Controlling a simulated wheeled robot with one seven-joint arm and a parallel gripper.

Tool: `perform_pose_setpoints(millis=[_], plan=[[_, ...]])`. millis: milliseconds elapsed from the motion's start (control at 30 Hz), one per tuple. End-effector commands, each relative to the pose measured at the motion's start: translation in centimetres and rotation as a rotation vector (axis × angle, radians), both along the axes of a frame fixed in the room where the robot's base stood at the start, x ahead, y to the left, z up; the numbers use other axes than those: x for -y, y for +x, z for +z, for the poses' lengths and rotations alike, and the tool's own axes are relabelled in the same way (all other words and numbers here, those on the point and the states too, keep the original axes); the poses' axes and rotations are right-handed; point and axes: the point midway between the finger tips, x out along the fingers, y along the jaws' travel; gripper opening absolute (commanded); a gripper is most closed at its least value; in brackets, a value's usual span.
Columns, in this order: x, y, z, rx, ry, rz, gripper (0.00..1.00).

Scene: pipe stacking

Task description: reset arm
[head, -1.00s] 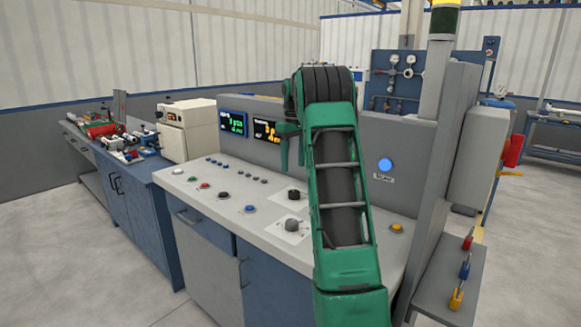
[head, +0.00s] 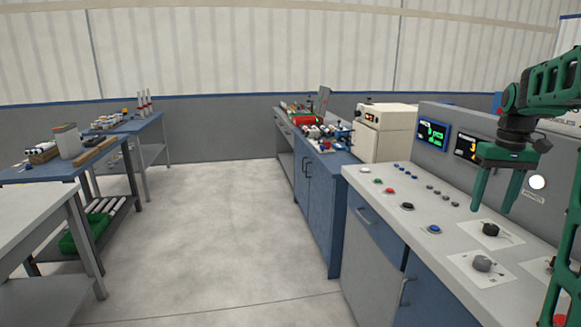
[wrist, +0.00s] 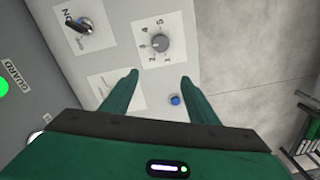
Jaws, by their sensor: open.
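My gripper (head: 494,205) is green and hangs fingers-down above the control console (head: 365,182) at the right of the head view. Its two fingers are apart with nothing between them. In the wrist view the open fingers (wrist: 159,76) point toward the console top, close to a grey numbered dial (wrist: 160,43) and a blue button (wrist: 175,99). My green arm (head: 556,90) runs off the right edge of the head view, so part of it is hidden.
The console carries lit screens (head: 432,135), a round white light (head: 537,182), buttons and knobs. Beyond it stand a beige box (head: 385,132) and a blue cabinet (head: 318,195). Workbenches (head: 45,172) with parts stand at left. Open floor (head: 210,220) lies between.

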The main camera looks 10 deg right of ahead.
Motion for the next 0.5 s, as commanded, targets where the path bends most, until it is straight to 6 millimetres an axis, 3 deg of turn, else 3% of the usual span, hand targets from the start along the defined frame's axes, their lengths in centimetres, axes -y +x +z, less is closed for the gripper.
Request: perform_pose_setpoints(millis=[100,267,500], plan=[[-3.8,-4.0,-0.2,0.002,0.003,-0.05,0.54],[-8.0,-9.6,-1.6,0.002,0.006,-0.118,0.54],[-13.5,-18.6,-5.4,-0.006,0.008,-0.207,0.54]])
